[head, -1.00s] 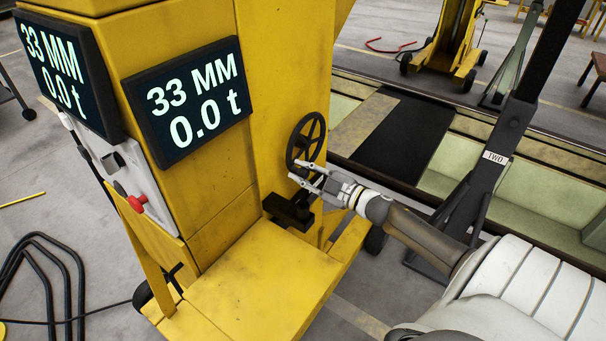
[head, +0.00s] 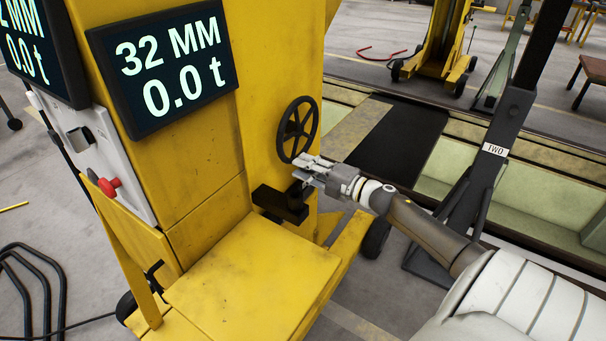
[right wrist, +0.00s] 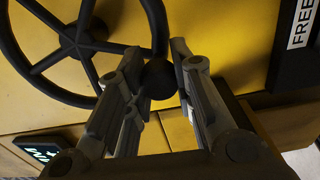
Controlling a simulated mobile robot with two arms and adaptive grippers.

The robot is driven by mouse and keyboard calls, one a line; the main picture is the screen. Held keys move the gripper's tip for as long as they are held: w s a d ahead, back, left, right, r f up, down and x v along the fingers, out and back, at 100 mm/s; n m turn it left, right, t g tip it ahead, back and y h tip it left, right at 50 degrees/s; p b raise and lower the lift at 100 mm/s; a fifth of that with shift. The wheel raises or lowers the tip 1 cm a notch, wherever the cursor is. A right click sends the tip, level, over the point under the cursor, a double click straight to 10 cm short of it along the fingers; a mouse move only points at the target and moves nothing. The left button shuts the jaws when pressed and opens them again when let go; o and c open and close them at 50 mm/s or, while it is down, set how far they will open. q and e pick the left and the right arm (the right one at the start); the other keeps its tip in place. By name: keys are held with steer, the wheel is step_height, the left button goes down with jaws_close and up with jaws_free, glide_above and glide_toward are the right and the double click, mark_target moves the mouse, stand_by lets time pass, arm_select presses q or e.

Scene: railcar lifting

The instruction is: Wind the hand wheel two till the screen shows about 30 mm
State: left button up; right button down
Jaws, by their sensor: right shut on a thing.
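The black spoked hand wheel (head: 298,129) is on the side of the yellow jack (head: 220,150). My right gripper (head: 303,168) is at the wheel's lower rim. In the right wrist view the fingers (right wrist: 157,80) are shut on the round black knob (right wrist: 157,79) at the rim of the wheel (right wrist: 85,40). The front screen (head: 163,65) reads 32 MM and 0.0 t. A second screen (head: 35,45) is cut off at the left edge. My left gripper is not in view.
A red knob (head: 109,187) sits on a grey control box at the left. A black bracket (head: 282,204) juts out below the wheel. Black bent bars (head: 35,290) lie on the floor at the lower left.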

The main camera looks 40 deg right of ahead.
steer(key=shift+d+f+n+b, duration=0.25)
steer(key=shift+n+b, duration=0.05)
steer(key=shift+n, duration=0.1)
steer(key=c, duration=1.2)
jaws_free()
steer(key=shift+c, duration=0.2)
steer(key=shift+d, duration=0.1)
steer(key=v, duration=1.2)
